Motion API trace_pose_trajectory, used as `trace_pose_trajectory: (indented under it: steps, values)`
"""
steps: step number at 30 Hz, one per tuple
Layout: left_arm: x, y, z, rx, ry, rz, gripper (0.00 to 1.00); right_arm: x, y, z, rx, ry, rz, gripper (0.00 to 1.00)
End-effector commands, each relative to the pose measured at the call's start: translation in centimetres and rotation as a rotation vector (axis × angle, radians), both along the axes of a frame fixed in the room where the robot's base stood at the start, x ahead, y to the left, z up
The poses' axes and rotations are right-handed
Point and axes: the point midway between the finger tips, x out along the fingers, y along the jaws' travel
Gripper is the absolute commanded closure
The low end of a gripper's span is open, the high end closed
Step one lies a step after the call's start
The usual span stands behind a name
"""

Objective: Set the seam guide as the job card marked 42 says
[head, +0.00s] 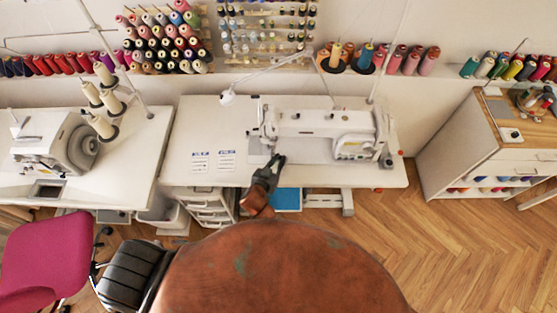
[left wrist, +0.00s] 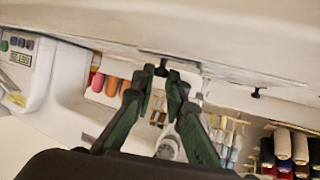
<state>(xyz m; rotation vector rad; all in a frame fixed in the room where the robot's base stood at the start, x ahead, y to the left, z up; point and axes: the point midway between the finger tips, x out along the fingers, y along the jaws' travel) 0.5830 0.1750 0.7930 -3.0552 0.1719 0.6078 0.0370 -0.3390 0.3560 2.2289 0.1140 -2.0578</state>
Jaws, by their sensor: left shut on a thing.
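The white sewing machine (head: 322,124) stands on the white table, and my left gripper (head: 279,159) is at its needle end, low by the table's front. In the left wrist view the green fingers of my left gripper (left wrist: 163,78) are shut on a small black knob (left wrist: 162,66) under a pale surface. I cannot tell the seam guide's setting or make out a scale. Two printed cards with blue headings, a left card (head: 200,162) and a right card (head: 227,161), lie left of the machine. Their numbers are too small to read. My right gripper is not in view.
A second dark knob (left wrist: 257,92) sticks out right of the held one. A lamp head (head: 227,97) hangs at the table's back left. Another machine (head: 55,145) stands on the left table.

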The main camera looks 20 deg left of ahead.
Motion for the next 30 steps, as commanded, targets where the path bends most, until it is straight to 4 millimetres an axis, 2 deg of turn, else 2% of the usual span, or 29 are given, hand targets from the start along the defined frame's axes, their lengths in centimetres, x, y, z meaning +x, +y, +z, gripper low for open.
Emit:
trace_pose_trajectory:
  steps: [29, 30]
  values:
    - [0.14, -0.74, -0.02, -0.002, 0.0, -0.004, 1.0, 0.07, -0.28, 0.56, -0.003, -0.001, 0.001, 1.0]
    - [0.14, -0.73, -0.02, -0.002, 0.0, -0.004, 0.85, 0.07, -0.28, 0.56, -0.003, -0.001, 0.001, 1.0]
